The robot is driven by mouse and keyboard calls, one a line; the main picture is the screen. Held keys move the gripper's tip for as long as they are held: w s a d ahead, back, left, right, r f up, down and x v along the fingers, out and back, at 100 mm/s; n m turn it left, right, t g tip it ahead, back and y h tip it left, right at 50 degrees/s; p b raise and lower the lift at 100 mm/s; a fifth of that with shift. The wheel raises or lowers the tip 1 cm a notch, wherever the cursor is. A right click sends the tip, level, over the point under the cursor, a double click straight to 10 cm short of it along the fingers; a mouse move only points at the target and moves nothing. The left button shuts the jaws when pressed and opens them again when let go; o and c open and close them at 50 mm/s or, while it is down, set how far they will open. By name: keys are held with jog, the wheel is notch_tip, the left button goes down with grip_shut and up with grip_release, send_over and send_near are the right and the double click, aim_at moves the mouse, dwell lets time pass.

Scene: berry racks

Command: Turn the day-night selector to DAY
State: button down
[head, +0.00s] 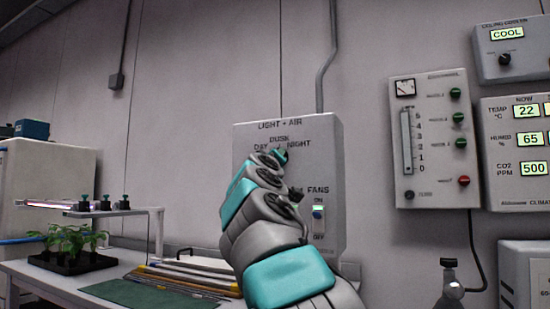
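A grey wall box (325,150) marked LIGHT + AIR hangs in the middle of the head view. The labels DAY, DUSK and NIGHT are printed near its top, DAY at left, DUSK at top centre and NIGHT at right. My arm rises from the bottom and covers the area below these labels. My gripper (280,156) is at the far end of the arm, just under the DUSK label. The selector knob is hidden behind it or too small to make out, so its setting cannot be read. The gripper's fingers are also not clear, nor whether they touch the knob.
A FANS switch (318,214) with ON and OFF marks sits lower on the same box, close to my arm. A gauge panel (432,188) and climate displays are at right. A bench with a plant tray (68,264) and a green mat (148,294) is at left.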

jog(key=c, duration=0.5)
grip_release()
jog(key=b+v, duration=0.3)
jog(key=v, duration=0.4)
jog(key=shift+s+f, duration=0.25)
jog(key=shift+s, duration=0.1)
jog(key=shift+a, duration=0.1)
